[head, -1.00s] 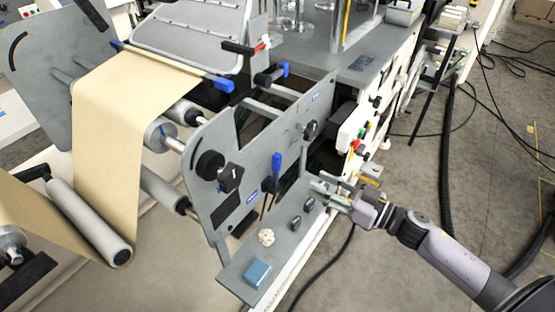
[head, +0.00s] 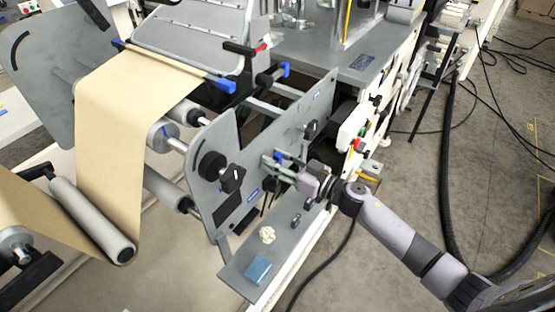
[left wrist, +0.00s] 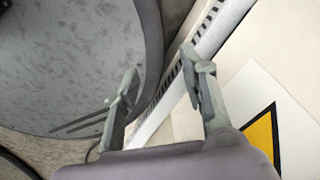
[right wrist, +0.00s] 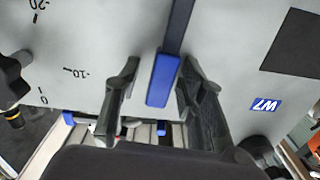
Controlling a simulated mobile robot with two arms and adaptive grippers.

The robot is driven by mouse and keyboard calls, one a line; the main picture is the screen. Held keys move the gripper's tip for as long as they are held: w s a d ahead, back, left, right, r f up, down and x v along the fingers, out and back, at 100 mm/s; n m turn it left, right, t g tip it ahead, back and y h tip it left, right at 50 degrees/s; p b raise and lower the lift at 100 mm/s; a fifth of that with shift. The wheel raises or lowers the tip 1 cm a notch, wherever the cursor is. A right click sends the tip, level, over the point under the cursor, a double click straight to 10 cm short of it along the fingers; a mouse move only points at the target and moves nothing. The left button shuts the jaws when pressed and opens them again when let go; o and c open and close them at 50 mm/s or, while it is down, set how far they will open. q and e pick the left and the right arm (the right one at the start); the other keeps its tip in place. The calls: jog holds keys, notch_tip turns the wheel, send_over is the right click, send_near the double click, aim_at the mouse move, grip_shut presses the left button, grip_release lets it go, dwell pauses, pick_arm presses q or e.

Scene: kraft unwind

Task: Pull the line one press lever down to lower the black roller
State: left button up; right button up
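The blue-handled lever (head: 277,157) is on the grey side plate (head: 225,140). In the right wrist view its blue handle (right wrist: 163,80) lies between the fingers, on a dark bar. My right gripper (head: 275,166) is at the lever with its fingers apart, one on each side of the handle. The right-hand finger looks very close to the handle; I cannot tell whether it touches. My left gripper (left wrist: 160,68) is open and empty in the left wrist view and out of the head view. I cannot make out the black roller for certain.
A black knob (head: 232,179) stands left of the lever. A ledge (head: 240,277) below holds a blue box (head: 258,270) and a crumpled pale item (head: 267,235). A kraft web (head: 120,140) runs over rollers at left. Open floor (head: 420,180) lies at right, with cables.

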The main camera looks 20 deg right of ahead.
jog(key=shift+c, duration=0.4)
grip_shut()
dwell(0.4)
